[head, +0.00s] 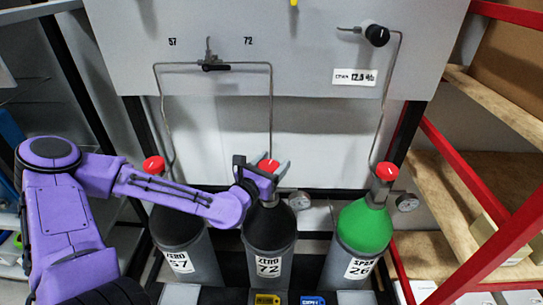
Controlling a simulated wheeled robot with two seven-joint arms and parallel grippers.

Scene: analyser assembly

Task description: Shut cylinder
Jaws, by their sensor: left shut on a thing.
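Three gas cylinders stand in a row below a grey panel. The middle black-topped cylinder (268,235) is labelled ZERO 72 and has a red valve knob (268,164). My left gripper (264,168) is shut on this knob, coming from the left, and its fingers partly hide it. The left black-topped cylinder (180,238), also labelled ZERO, has a red knob (154,165) and is partly behind my left arm. The right green-topped cylinder (362,230) is labelled SPAN 26 and has a red knob (387,171). My right gripper is not in view.
Thin metal pipes run from the cylinders to a small lever valve (211,66) and a black regulator knob (376,35) on the panel (300,60). Round gauges (299,201) sit beside the cylinder necks. A red-framed shelf (440,170) stands at the right.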

